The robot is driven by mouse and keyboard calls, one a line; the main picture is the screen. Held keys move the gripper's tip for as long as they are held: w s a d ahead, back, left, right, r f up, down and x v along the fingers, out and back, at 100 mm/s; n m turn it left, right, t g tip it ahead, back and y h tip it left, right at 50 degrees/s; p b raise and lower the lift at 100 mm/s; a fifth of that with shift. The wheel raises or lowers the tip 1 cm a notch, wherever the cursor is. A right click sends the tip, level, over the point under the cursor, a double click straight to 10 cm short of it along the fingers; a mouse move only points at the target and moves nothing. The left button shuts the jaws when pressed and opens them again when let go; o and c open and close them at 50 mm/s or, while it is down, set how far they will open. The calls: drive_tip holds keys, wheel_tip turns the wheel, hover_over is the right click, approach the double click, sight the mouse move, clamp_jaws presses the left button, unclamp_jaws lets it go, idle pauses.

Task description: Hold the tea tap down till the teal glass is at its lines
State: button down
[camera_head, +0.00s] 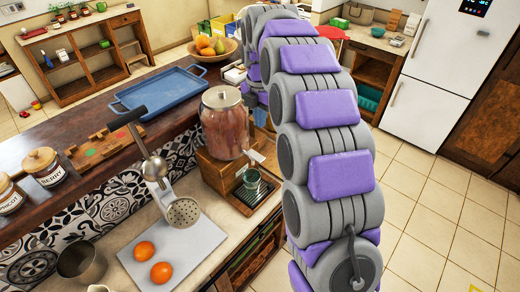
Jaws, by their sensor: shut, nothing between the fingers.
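The glass tea dispenser (228,128), full of reddish-brown liquid under a tan lid, stands on a wooden base at the counter. The teal glass (251,178) stands upright on the dark drip tray (238,204) in front of it. Its lines and tea level are too small to read. A small pale part, perhaps the tap (256,156), shows just above the glass; I cannot tell whether it is pressed. My grey and purple arm arches up and over beside the dispenser. My gripper's fingers are hidden behind the arm, so contact with the tap cannot be seen.
Left of the dispenser, a citrus press (155,168) stands on a pale board with two oranges (145,250). A blue tray (160,94) and a fruit bowl (212,52) are behind. Labelled jars (44,166) stand left.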

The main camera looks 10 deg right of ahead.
sight(262, 160)
wheel_tip(262, 160, down, 14)
drive_tip(key=shift+b, duration=0.9)
drive_tip(key=shift+d, duration=0.1)
drive_tip(key=shift+s+d+f+t+y+b, duration=0.15)
drive_tip(key=shift+s+f+t+y+b, duration=0.25)
drive_tip(key=shift+f+t+y+b, duration=0.4)
drive_tip(key=shift+s+d+f+t+y+b, duration=0.15)
drive_tip(key=shift+f+t+y+b, duration=0.2)
drive_tip(key=shift+t+b, duration=0.35)
drive_tip(key=shift+d+r+p, duration=0.1)
drive_tip(key=shift+r+p, duration=0.1)
drive_tip(key=shift+p, duration=0.15)
